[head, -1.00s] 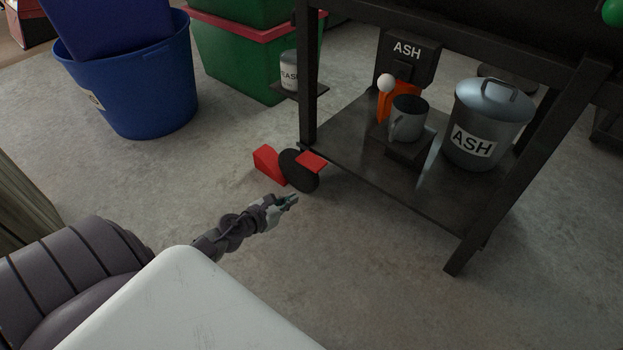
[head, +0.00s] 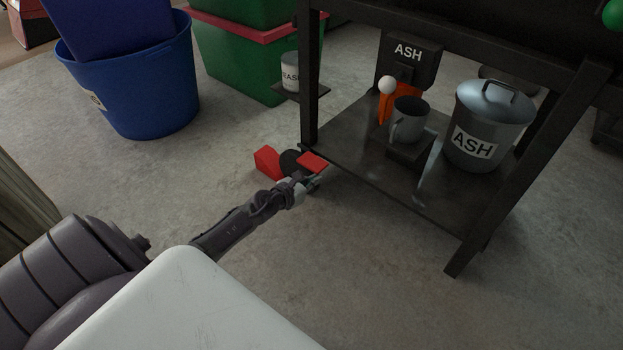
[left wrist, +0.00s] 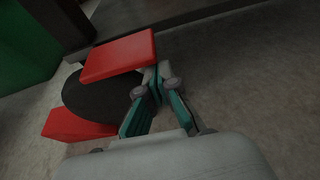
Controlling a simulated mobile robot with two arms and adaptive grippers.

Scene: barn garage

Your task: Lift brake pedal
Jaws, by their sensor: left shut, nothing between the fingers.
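The red brake pedal (head: 312,162) is a flat plate by the black wheel (head: 289,160) at the near left leg of the dark cart. It also shows in the left wrist view (left wrist: 119,56), at the upper left over the wheel. My left gripper (head: 311,181) is shut and empty, low near the floor beside the wheel. In the left wrist view its fingertips (left wrist: 155,77) meet at the pedal's right edge, seemingly just under it. I cannot tell whether they touch it. My right gripper does not show.
A red wedge (head: 267,162) sits on the floor against the wheel. The cart's lower shelf (head: 360,184) holds a grey mug (head: 409,120) and a lidded ash can (head: 490,125). A blue tub (head: 130,90) and green bins (head: 235,55) stand behind. The front floor is clear.

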